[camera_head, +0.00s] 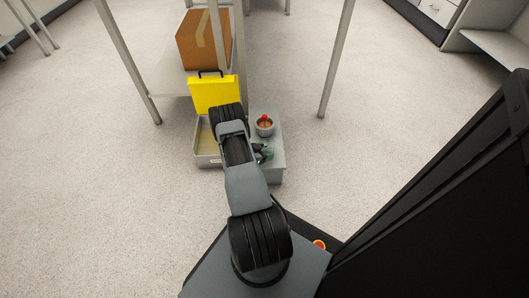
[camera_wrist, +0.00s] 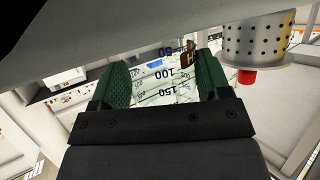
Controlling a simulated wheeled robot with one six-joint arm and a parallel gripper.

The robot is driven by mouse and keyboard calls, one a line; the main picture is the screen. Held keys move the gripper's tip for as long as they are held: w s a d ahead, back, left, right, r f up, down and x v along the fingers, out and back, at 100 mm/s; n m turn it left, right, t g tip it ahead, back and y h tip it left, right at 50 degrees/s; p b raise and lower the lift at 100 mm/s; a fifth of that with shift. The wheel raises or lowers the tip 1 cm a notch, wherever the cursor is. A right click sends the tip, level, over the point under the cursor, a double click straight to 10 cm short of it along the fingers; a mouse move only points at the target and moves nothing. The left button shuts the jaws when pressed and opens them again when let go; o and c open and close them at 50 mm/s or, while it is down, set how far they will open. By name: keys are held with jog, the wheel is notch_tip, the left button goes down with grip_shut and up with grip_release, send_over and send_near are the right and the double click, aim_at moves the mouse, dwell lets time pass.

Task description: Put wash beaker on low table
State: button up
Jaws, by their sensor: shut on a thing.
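My gripper (camera_wrist: 153,88) has green-padded fingers and is shut on the wash beaker (camera_wrist: 160,92), a clear glass vessel with dark 50, 100 and 150 marks. In the head view my gripper (camera_head: 262,153) is over the near part of the low table (camera_head: 277,174), a narrow grey top, and my arm partly hides it. The beaker is hard to make out there. I cannot tell whether its base touches the table.
A metal pot (camera_head: 264,130) with a red thing in it stands farther back on the low table; a perforated metal cup (camera_wrist: 256,42) shows in the wrist view. A yellow case (camera_head: 212,96), a grey tray (camera_head: 206,160) and a cardboard box (camera_head: 198,45) are left. Shelf posts stand behind.

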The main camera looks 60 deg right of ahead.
jog(key=o, duration=1)
jog(key=shift+o, duration=0.2)
